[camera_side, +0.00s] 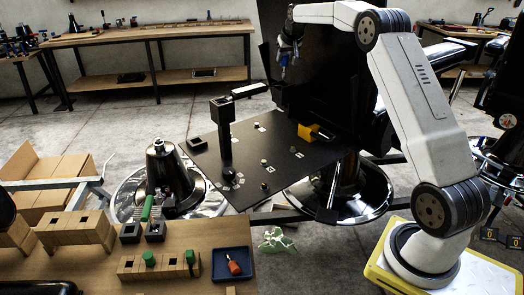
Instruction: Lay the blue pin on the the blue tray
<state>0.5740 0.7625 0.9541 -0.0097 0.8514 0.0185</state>
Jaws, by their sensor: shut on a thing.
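The blue tray (216,272) lies on the wooden table at the front. A red-orange pin (234,267) lies in it. My gripper (285,58) is high up at the top middle, in front of the dark panel, well above and behind the tray. It is shut on a small bluish thing, which looks like the blue pin; its outline is hard to make out against my dark wrist. No other blue pin shows.
Wooden blocks with holes (130,268) stand left of the tray, with green pins (149,259) in them. Another green pin (147,207) leans by small dark holders (130,233). A dark board with a black post (225,140) stands behind the table.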

